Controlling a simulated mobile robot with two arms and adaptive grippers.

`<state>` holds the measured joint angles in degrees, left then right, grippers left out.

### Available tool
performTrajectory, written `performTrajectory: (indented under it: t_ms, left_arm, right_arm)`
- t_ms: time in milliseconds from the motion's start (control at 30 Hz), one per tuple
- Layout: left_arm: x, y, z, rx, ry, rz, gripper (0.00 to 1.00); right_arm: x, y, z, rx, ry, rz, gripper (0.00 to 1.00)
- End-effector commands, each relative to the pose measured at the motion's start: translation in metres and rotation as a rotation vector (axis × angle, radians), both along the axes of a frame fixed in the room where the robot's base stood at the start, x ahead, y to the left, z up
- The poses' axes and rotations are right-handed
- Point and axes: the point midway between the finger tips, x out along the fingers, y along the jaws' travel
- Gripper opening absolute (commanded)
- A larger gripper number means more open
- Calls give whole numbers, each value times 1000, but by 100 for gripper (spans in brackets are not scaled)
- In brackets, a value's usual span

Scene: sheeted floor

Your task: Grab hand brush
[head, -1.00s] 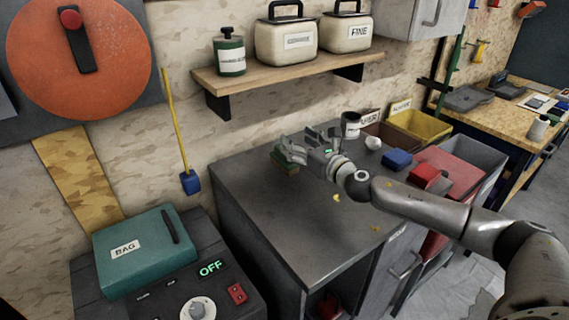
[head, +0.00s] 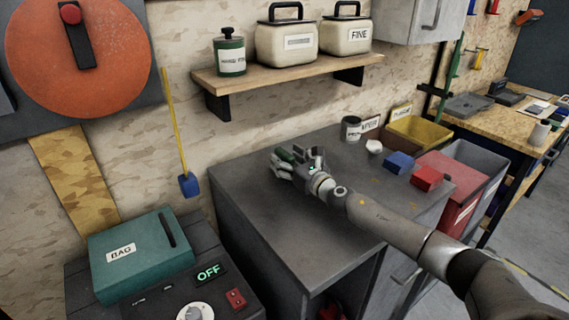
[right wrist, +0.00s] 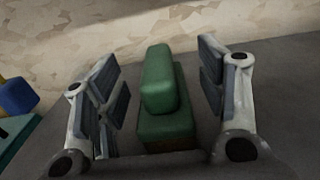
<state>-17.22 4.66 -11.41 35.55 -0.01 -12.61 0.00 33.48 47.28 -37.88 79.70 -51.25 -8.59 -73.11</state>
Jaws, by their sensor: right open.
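The hand brush (head: 285,155) has a green body and sits on the grey cabinet top (head: 260,215) close to the wall. In the right wrist view the green brush (right wrist: 163,95) stands between my two finger sets, with a brownish strip under its base. My right gripper (head: 297,162) is open around it. Gaps show on both sides between the fingers and the brush. In the head view the fingers partly cover the brush. My left gripper is in neither view.
Right of the brush are a dark can (head: 352,128), a white piece (head: 374,147), a blue block (head: 399,162) and a red block (head: 426,178). A yellow bin (head: 420,131) stands behind. A shelf (head: 290,70) overhangs the wall side. The cabinet's front left top is clear.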

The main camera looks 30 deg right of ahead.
Motion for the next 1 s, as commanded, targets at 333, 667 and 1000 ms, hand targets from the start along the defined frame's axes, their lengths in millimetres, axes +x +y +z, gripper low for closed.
performTrajectory:
  t_ms: [333,667,1000]
  left_arm:
    - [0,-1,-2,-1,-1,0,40]
    - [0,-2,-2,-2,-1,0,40]
    - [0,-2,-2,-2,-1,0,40]
  right_arm:
    - [20,3,0,-1,1,1,64]
    - [20,3,0,-1,1,0,41]
    - [20,2,0,-1,0,0,12]
